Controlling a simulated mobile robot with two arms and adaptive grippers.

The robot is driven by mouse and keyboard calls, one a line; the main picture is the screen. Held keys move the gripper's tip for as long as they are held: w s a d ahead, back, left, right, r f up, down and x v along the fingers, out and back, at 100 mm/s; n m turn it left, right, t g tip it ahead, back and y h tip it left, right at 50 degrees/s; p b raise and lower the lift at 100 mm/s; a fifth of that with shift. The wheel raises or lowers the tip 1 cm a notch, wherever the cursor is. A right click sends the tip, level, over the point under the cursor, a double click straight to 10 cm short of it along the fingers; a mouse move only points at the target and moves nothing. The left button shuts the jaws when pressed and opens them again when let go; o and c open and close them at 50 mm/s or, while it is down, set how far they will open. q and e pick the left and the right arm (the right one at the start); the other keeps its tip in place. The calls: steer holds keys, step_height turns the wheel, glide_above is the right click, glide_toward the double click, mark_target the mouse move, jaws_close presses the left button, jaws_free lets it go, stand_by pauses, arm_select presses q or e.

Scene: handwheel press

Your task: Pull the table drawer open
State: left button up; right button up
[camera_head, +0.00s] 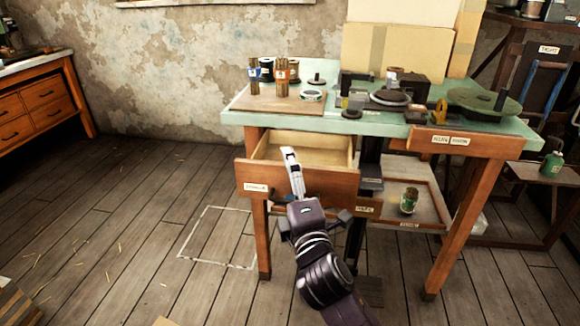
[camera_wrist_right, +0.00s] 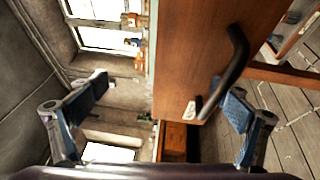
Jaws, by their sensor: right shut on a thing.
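The table drawer (camera_head: 345,183) stands partly open under the green-topped worktable (camera_head: 240,107), with its pale inside showing. Its wooden front also shows in the right wrist view (camera_wrist_right: 190,45), with a dark bar handle (camera_wrist_right: 236,60) on it. My right gripper (camera_head: 292,165) is at the drawer front, its pale finger overlapping the front's top edge. In the wrist view one blue-padded finger is beside the handle's end and the other stands left of the drawer front. My left gripper is out of view.
Spools, discs and cardboard boxes (camera_head: 385,50) crowd the tabletop. A lower shelf holds a small can (camera_head: 408,201). A wooden cabinet (camera_head: 40,105) stands at far left. The plank floor left of the table is mostly clear, with a white outlined square (camera_head: 217,238).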

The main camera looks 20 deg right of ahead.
steer(key=shift+s+r, duration=0.45)
steer(key=shift+r, duration=0.2)
steer(key=shift+c, duration=1.4)
steer(key=shift+s+f, duration=0.2)
steer(key=shift+s, duration=0.25)
steer(key=shift+c, duration=1.3)
steer(key=shift+s+a+f, duration=0.15)
steer(key=shift+s, duration=0.8)
steer(key=shift+s+a+f, duration=0.1)
steer(key=shift+s, duration=0.8)
steer(key=shift+c, duration=0.7)
steer(key=shift+s+a+r+b, duration=0.1)
steer(key=shift+s+a+b, duration=0.1)
steer(key=shift+s, duration=0.45)
steer(key=shift+s+a+r+b, duration=0.1)
steer(key=shift+s+b, duration=0.05)
steer(key=shift+s, duration=0.45)
steer(key=c, duration=0.9)
steer(key=shift+s+a+f, duration=0.1)
steer(key=shift+s+f, duration=0.35)
steer(key=shift+s, duration=0.1)
